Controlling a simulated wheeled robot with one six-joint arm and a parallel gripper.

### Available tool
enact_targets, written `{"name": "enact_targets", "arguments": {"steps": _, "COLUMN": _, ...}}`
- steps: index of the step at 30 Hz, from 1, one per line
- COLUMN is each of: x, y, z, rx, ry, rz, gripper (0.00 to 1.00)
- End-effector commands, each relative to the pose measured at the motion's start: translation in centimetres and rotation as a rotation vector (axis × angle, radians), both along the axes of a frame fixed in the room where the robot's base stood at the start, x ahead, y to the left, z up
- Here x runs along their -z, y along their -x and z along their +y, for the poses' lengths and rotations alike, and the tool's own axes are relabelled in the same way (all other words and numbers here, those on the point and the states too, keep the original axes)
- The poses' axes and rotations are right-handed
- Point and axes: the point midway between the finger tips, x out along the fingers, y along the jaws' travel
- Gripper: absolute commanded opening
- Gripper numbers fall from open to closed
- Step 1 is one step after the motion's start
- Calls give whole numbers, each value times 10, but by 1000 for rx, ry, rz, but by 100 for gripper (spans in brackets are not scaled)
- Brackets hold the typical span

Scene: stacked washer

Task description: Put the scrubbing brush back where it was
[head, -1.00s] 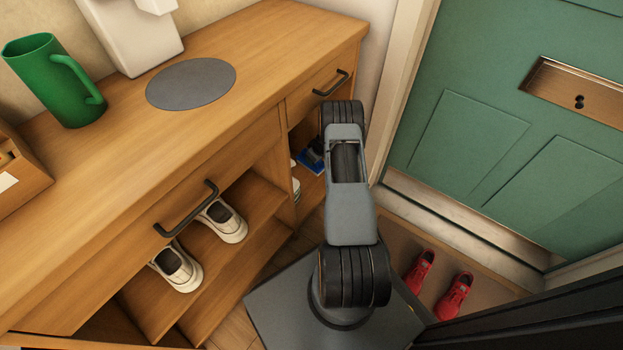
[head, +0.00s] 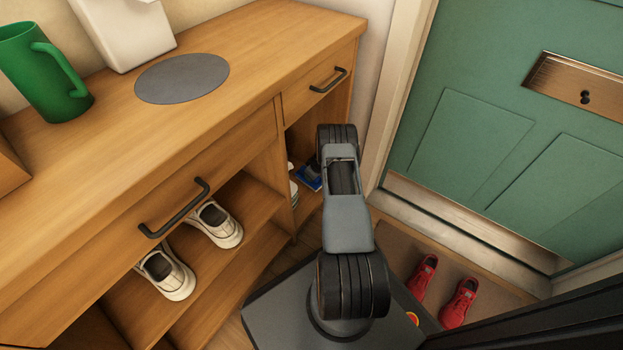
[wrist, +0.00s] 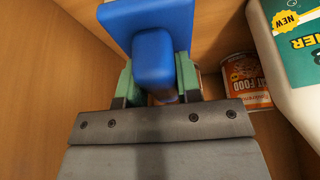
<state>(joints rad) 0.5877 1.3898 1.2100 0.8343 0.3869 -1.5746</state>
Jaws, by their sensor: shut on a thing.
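The scrubbing brush (wrist: 155,55) is blue and fills the top middle of the wrist view. My gripper (wrist: 153,85) is shut on its blue grip, with a green finger on each side. The brush is held inside a wooden compartment. In the head view, a small blue patch, seemingly the brush (head: 308,178), shows in the right compartment of the cabinet (head: 235,75). My arm hides the gripper there. I cannot tell whether the brush touches the shelf.
In the wrist view, a cat food can (wrist: 245,82) and a white bottle with a green label (wrist: 290,50) stand to the right of the brush. White shoes (head: 165,275) sit on the left shelf. Red shoes (head: 459,300) lie by the green door (head: 470,120).

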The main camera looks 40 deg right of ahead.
Motion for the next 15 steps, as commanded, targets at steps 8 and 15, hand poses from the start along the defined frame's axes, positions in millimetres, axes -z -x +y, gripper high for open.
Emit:
{"name": "enact_targets", "arguments": {"steps": 8, "x": 8, "y": -1, "z": -1, "rx": 0, "ry": 2, "rz": -2, "gripper": 10}}
{"name": "enact_targets", "arguments": {"steps": 15, "x": 14, "y": -1, "z": 0, "rx": 0, "ry": 1, "rz": -1, "gripper": 10}}
